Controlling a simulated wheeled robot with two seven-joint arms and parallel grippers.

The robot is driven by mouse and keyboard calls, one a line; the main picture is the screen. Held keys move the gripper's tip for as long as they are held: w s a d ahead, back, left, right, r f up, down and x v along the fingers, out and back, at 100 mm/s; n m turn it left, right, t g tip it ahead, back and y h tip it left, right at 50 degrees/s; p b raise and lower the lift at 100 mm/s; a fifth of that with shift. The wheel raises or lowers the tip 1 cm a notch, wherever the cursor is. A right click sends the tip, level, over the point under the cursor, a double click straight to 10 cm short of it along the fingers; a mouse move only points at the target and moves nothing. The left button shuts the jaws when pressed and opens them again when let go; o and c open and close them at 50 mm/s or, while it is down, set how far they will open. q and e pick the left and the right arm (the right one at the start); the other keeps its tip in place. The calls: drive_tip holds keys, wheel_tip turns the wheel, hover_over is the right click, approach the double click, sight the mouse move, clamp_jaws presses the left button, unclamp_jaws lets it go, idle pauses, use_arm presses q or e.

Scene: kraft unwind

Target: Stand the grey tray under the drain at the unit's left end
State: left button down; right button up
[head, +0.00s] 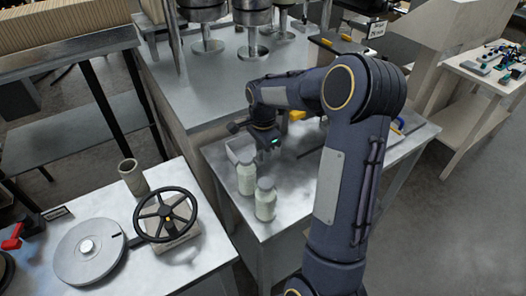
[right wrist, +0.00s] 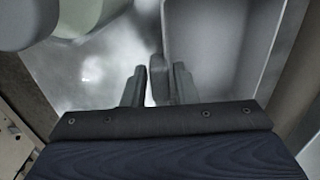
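The grey tray (head: 236,149) sits on the metal side table, partly hidden behind my right gripper and a bottle. In the right wrist view the tray (right wrist: 222,45) is a deep, open, empty box. My right gripper (head: 272,150) is low over the table at the tray's near side. In the wrist view its fingers (right wrist: 158,86) stand apart, with a dark upright piece between them near the tray's left wall. I cannot tell whether they touch the wall. The drain cannot be made out. My left gripper is out of view.
Two pale bottles, one (head: 247,179) behind the other (head: 265,200), stand close in front of the tray. A larger steel surface (head: 205,85) with metal vessels is behind. A bench with a black handwheel (head: 165,214) and a cup (head: 132,177) is at left.

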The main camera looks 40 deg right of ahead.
drive_tip(key=shift+o, duration=1)
drive_tip(key=shift+r, duration=0.3)
wheel_tip(320, 180, up, 11)
drive_tip(key=s+a+r+n+t+y, duration=0.2)
drive_tip(key=s+a+r+n+t, duration=0.1)
drive_tip(key=s+a+n, duration=0.7)
drive_tip(key=s+a+f+n+t+y, duration=0.1)
drive_tip(key=s+a+f+n, duration=0.1)
drive_tip(key=s, duration=0.4)
drive_tip(key=s+a+f+n+t, duration=0.1)
drive_tip(key=s+a+f+n, duration=0.2)
drive_tip(key=s+a+n, duration=0.2)
drive_tip(key=shift+s+a+f+n+t+y, duration=0.15)
drive_tip(key=shift+s+a+n+t+y, duration=0.25)
drive_tip(key=shift+s, duration=0.35)
drive_tip(key=shift+a, duration=0.1)
